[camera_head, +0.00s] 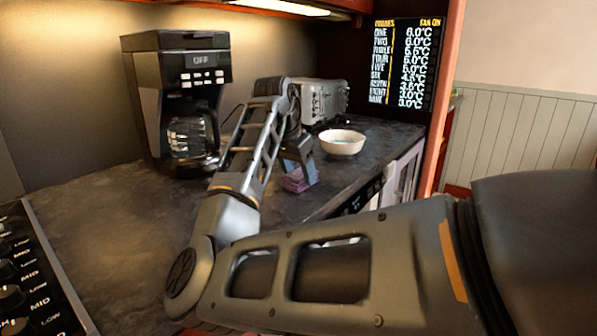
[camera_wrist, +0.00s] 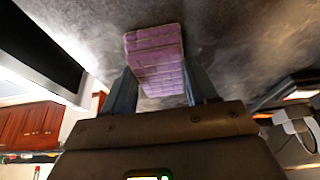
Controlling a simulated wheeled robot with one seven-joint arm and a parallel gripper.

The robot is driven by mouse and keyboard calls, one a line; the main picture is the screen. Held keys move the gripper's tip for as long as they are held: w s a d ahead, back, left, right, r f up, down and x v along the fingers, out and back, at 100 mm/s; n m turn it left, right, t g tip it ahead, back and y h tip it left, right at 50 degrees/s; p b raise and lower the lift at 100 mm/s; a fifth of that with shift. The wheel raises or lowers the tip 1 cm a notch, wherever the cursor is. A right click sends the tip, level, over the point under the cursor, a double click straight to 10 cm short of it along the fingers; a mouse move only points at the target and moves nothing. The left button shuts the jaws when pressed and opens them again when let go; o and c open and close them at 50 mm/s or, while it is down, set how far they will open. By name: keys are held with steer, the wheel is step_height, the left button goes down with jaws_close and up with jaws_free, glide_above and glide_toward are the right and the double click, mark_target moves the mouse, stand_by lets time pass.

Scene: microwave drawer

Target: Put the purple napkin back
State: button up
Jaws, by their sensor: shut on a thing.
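The purple napkin (camera_head: 299,180) is a folded purple block low over the dark countertop, near its front edge, in the head view. My gripper (camera_head: 301,168) reaches down over the counter and is shut on it. In the wrist view the napkin (camera_wrist: 155,58) sits between the two fingers of my gripper (camera_wrist: 160,82), with its far end sticking out past the fingertips. I cannot tell whether the napkin touches the counter or hangs just above it.
A coffee maker (camera_head: 180,90) with a glass pot stands left of my arm. A silver toaster (camera_head: 322,100) is behind the gripper. A white bowl (camera_head: 342,143) sits right of the napkin. The countertop (camera_head: 110,215) is clear at the front left, beside a knobbed panel (camera_head: 30,280).

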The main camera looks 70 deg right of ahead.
steer(key=shift+f, duration=0.1)
steer(key=o, duration=0.9)
steer(key=shift+o, duration=0.2)
steer(key=v, duration=1.2)
steer(key=shift+p, duration=0.35)
steer(key=shift+a, duration=0.1)
